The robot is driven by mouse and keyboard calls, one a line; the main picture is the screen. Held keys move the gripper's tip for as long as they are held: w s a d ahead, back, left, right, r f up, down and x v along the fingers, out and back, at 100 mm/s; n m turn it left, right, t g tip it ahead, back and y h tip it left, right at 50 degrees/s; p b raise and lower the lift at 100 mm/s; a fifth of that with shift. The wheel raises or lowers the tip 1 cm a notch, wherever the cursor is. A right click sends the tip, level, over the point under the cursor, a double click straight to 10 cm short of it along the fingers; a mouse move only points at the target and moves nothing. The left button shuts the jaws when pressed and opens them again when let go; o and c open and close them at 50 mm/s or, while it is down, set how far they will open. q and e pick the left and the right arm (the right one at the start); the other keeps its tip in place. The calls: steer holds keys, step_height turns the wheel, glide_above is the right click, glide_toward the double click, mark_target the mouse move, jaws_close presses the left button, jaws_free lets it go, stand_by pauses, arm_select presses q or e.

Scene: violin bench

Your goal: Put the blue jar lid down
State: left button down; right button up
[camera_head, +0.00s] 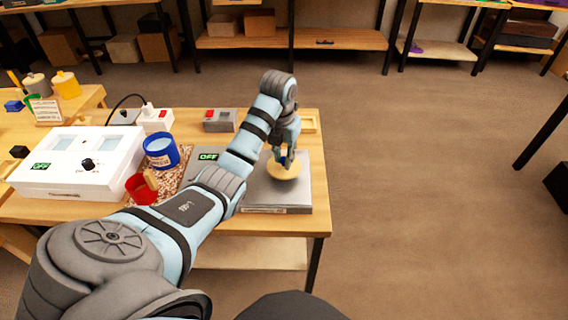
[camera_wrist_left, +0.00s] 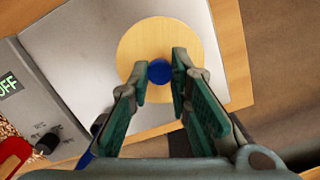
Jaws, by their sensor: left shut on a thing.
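The blue jar lid is a pale wooden disc (camera_head: 282,173) with a blue knob, and it also shows in the wrist view (camera_wrist_left: 145,41). My left gripper (camera_head: 286,157) is shut on its knob, which sits between the fingertips in the wrist view (camera_wrist_left: 160,72). The lid is over the grey plate (camera_head: 297,197) of a device on the bench; I cannot tell whether it touches the plate. The blue jar (camera_head: 161,153) stands open to the left of my arm, with pale blue contents. My right gripper is not in view.
A white box with an OFF display (camera_head: 75,166) fills the bench's left. A red cup (camera_head: 140,190) stands by the blue jar on a speckled mat. The bench ends right of the plate.

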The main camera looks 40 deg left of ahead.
mark_target(281, 169)
arm_select(q)
step_height(281, 169, down, 3)
steer(key=shift+r, duration=0.1)
steer(key=c, duration=1.5)
jaws_free()
steer(key=r+p, duration=0.1)
steer(key=r, duration=0.1)
steer(key=r+p, duration=0.2)
steer(key=shift+s+r, duration=0.2)
steer(key=shift+r, duration=0.15)
steer(key=r+p, duration=0.5)
steer(key=s+r+p, duration=0.1)
steer(key=r+p, duration=0.1)
steer(key=p, duration=0.1)
steer(key=shift+d+r, duration=0.15)
steer(key=shift+r, duration=0.1)
